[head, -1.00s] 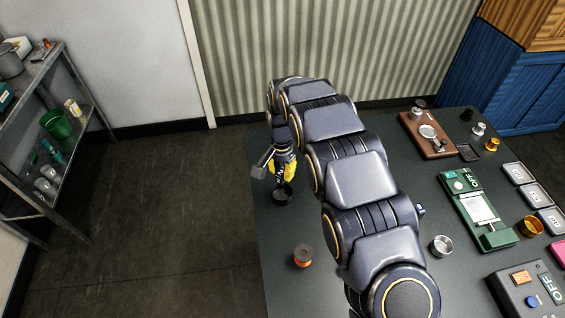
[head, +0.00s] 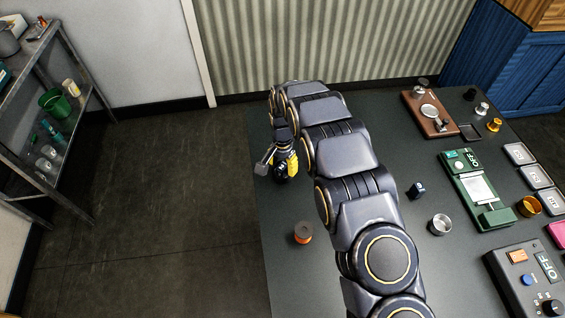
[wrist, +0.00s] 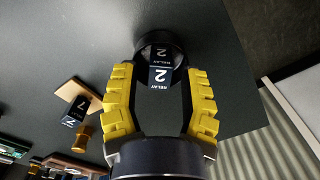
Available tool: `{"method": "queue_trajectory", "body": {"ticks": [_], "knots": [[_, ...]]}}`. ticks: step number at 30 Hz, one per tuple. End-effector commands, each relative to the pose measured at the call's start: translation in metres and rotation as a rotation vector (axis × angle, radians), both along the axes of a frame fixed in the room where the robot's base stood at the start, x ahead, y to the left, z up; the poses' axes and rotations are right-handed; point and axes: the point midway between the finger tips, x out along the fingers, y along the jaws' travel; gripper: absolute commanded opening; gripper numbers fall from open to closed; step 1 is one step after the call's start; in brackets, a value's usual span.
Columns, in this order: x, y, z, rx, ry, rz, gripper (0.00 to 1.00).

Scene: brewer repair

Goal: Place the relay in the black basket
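My gripper (wrist: 161,78) has yellow-padded fingers and shows in the wrist view. I cannot tell whether the relay touches the basket's floor. In the head view, my gripper (head: 285,168) is low over the table's left part, hiding most of the basket.
The table's left edge is close to my gripper.

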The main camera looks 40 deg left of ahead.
Motion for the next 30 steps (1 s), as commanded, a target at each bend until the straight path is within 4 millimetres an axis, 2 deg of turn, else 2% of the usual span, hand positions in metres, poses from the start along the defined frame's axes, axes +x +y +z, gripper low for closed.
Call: {"method": "queue_trajectory", "body": {"ticks": [20,23,30], "knots": [[0.0,0.0,0.001,0.0,0.0,0.0,0.43],[0.0,0.0,0.008,0.001,-0.001,0.0,0.43],[0.001,0.0,0.042,0.002,-0.002,0.0,0.43]]}}
